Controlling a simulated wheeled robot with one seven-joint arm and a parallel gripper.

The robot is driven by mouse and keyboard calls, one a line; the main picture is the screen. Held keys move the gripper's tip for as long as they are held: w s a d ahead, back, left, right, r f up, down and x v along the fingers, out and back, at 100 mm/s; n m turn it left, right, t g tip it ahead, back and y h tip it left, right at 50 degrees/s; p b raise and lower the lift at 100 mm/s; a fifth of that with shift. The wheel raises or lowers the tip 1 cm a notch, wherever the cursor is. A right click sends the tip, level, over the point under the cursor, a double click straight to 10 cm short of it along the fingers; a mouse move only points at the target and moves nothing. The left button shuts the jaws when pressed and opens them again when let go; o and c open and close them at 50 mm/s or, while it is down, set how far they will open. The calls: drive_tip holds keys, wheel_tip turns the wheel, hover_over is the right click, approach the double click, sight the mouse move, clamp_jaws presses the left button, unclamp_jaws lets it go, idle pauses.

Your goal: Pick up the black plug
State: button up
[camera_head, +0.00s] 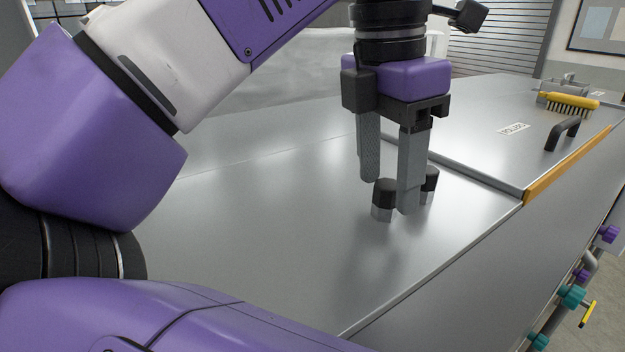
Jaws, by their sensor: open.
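A black plug (384,194) stands on the grey metal worktop, with a dark rounded top and a paler grey lower part. A similar black part (431,178) shows to the right, behind my gripper's nearer finger. That finger hides the space between them, so I cannot tell whether they are one piece or two. My gripper (390,194) points down over the worktop with its fingers apart. The nearer finger overlaps the plug in the picture, and the other finger ends above and to its left. I cannot tell whether either finger touches it.
The metal worktop (270,235) is clear to the left and front. At the right are a raised lid with a black handle (563,133), a yellow brush (568,103) and an orange edge strip (568,165). Purple and teal knobs stick out from the right side below.

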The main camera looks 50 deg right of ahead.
drive_tip(key=shift+d+f, duration=0.1)
drive_tip(key=shift+f, duration=0.65)
drive_tip(key=shift+c, duration=0.5)
clamp_jaws()
wheel_tip(320, 180, up, 9)
drive_tip(key=p, duration=0.5)
drive_tip(key=shift+r+p, duration=0.2)
drive_tip(key=shift+p, duration=0.1)
wheel_tip(320, 180, up, 6)
hover_over(388, 183)
drive_tip(key=shift+f, duration=0.2)
